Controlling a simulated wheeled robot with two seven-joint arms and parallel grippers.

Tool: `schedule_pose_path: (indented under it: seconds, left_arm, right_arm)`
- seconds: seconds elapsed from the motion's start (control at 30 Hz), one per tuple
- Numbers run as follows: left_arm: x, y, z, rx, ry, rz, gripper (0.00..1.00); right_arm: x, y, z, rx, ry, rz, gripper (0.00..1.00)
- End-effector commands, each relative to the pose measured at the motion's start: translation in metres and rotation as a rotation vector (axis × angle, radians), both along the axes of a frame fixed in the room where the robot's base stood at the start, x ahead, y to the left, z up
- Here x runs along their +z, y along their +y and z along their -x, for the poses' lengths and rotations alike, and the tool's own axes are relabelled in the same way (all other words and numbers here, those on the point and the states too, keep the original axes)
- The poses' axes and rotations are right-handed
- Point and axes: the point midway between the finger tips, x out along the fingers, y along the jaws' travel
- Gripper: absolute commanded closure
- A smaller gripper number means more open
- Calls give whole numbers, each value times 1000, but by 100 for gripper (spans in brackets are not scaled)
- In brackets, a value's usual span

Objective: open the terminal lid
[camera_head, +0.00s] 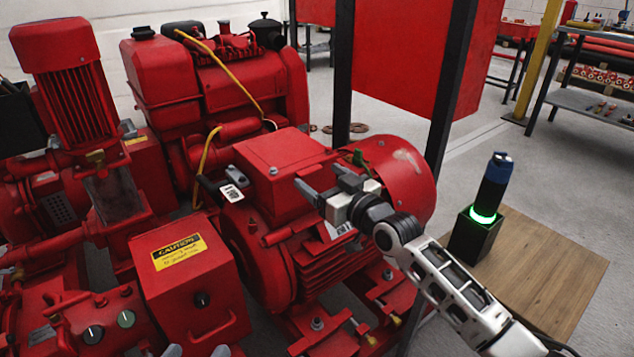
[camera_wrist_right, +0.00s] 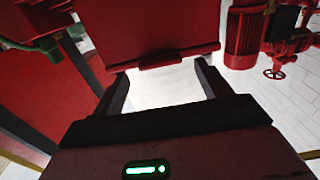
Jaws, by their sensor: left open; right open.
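The terminal box is a red box on top of the red motor (camera_head: 330,235), and its flat terminal lid (camera_head: 282,150) looks closed. In the right wrist view a red panel with a small lip, apparently the lid (camera_wrist_right: 150,28), lies just ahead of the fingertips. My right gripper (camera_head: 325,186) is open and empty beside the box's right side; its two dark fingers also show in the right wrist view (camera_wrist_right: 162,72), with the lip between or just beyond their tips. Contact cannot be told. My left gripper (camera_head: 197,351) shows only as two separated grey fingertips at the bottom edge.
A red control box with a caution label (camera_head: 180,252) stands front left. A red engine (camera_head: 215,85) and a vertical pump motor (camera_head: 65,85) stand behind. A black post (camera_head: 452,85) rises behind the motor. A wooden table (camera_head: 540,270) holds a black-and-blue cylinder (camera_head: 493,185) on a glowing stand.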

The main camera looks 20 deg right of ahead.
Motion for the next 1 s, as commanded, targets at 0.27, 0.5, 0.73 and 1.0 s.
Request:
schedule_pose_path:
  seconds: [0.27, 0.5, 0.73, 1.0]
  left_arm:
    - [2, -2, 0, -4, -4, 45, 39]
    - [5, -3, -1, 0, -9, 54, 39]
    - [6, -3, -1, 0, -11, 54, 39]
    - [16, -1, -2, 4, -21, 24, 39]
  right_arm:
    - [0, 7, -20, 0, 1, -1, 24]
    - [0, 8, -21, 0, 1, -1, 24]
    - [0, 8, -21, 0, 1, -1, 82]
    - [7, 5, -20, -5, 15, 5, 87]
